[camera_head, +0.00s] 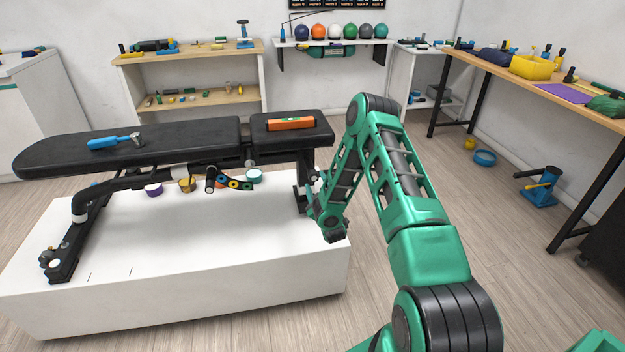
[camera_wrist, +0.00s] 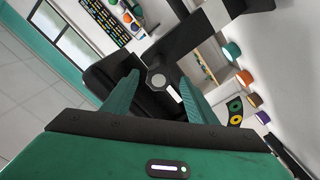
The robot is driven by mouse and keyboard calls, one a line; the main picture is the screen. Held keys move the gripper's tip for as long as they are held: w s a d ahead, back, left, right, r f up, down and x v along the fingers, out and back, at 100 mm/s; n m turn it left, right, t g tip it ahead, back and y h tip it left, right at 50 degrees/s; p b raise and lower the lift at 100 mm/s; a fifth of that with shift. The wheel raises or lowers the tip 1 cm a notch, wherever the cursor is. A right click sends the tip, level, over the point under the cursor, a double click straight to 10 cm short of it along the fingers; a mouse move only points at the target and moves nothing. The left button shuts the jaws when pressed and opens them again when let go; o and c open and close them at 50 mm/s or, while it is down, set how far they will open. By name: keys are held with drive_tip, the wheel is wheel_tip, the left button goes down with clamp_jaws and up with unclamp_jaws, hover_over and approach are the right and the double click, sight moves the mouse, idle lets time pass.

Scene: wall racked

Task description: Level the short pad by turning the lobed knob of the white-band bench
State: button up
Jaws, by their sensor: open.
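The black bench stands on a white plinth (camera_head: 180,270). Its long pad (camera_head: 190,143) is at the left and its short pad (camera_head: 268,137) at the right, with a small gap between. An orange level (camera_head: 290,123) lies on the short pad; its bubble is too small to read. A pale band (camera_head: 78,219) shows on the left leg. My gripper (camera_wrist: 159,76) is open in the wrist view. A dark part with a grey faceted end (camera_wrist: 157,81) shows between its fingers; contact and whether this is the lobed knob are unclear.
A blue-handled tool (camera_head: 115,141) lies on the long pad. Coloured round pieces, including a purple one (camera_head: 153,189), and a plate with coloured rings (camera_head: 236,183) show under the bench. A workbench (camera_head: 560,85) lines the right wall. A blue stand (camera_head: 540,188) is on the floor.

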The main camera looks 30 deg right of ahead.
drive_tip(key=v, duration=0.3)
drive_tip(key=shift+a, duration=0.1)
idle(0.4)
drive_tip(key=d+r+m+g, duration=0.1)
drive_tip(key=d+r+g, duration=0.2)
drive_tip(key=d+r, duration=0.15)
drive_tip(key=s+d+r+m+g+h, duration=0.1)
drive_tip(key=s+d+r+m+g, duration=0.25)
drive_tip(key=s+r, duration=0.35)
drive_tip(key=s+d+r+m+g, duration=0.2)
drive_tip(key=s+r+g, duration=0.2)
drive_tip(key=s+r, duration=0.25)
drive_tip(key=s+a+r+m+g+y, duration=0.1)
drive_tip(key=s+a, duration=0.4)
drive_tip(key=s, duration=0.7)
drive_tip(key=s+a+r+m+g+y, duration=0.2)
drive_tip(key=s+a+r, duration=0.3)
drive_tip(key=s, duration=0.7)
drive_tip(key=s+a+r+m+g+y, duration=0.2)
drive_tip(key=s+a+r+g+y, duration=0.1)
drive_tip(key=s, duration=0.9)
drive_tip(key=a+r+g, duration=0.1)
drive_tip(key=a, duration=0.1)
drive_tip(key=shift+s+a+r, duration=0.2)
drive_tip(key=shift+a+r, duration=0.15)
drive_tip(key=shift+r, duration=0.05)
